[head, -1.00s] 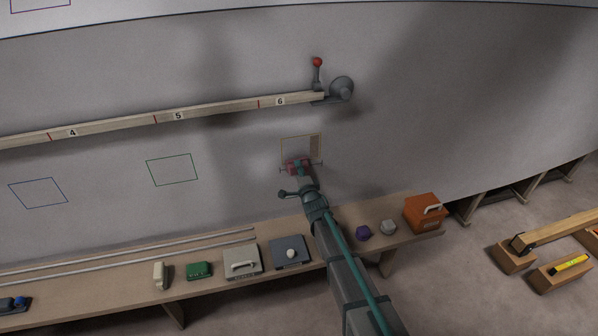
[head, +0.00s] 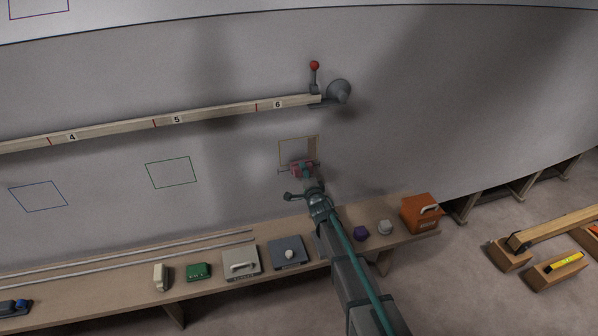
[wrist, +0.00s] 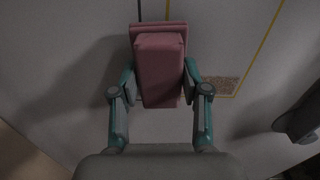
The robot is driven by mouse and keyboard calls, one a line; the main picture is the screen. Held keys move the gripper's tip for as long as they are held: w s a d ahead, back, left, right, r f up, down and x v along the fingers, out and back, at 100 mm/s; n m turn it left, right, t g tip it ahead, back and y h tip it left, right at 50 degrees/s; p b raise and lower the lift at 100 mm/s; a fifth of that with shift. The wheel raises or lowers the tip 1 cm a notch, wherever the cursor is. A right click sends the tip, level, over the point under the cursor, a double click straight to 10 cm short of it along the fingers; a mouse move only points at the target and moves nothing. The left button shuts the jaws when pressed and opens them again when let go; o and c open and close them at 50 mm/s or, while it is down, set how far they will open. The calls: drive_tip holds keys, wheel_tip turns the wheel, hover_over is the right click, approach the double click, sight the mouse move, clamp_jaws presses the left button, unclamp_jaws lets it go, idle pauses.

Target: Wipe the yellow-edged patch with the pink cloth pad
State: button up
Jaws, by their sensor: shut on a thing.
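The yellow-edged patch (head: 298,150) is a thin-lined rectangle on the grey hull wall, with a brownish strip inside its right side. In the wrist view, its yellow edge (wrist: 262,45) and a speckled brown area (wrist: 219,86) show right of the pad. My gripper (head: 302,170) is shut on the pink cloth pad (wrist: 160,75), with a finger on each side of it. The pad is at the patch's lower edge in the head view. I cannot tell whether it touches the wall. The pad and gripper hide part of the patch.
A numbered wooden batten (head: 215,112) with a red-knobbed clamp (head: 315,72) runs above the patch. Below is a bench (head: 130,282) with several tools, including an orange box (head: 421,213). A green outline (head: 171,172) is left on the wall.

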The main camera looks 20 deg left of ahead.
drive_tip(key=shift+w+d+p, duration=0.4)
drive_tip(key=shift+w+d, duration=0.05)
drive_tip(key=shift+d, duration=0.15)
drive_tip(key=shift+w+a, duration=0.35)
drive_tip(key=shift+w, duration=0.15)
idle(0.5)
drive_tip(key=shift+w+a+r+p, duration=0.1)
drive_tip(key=shift+r+p, duration=3.7)
drive_tip(key=shift+r, duration=1.25)
drive_tip(key=shift+r, duration=0.15)
drive_tip(key=shift+r+p, duration=0.4)
drive_tip(key=shift+r, duration=0.95)
drive_tip(key=shift+f+b, duration=3.55)
drive_tip(key=shift+f, duration=3.1)
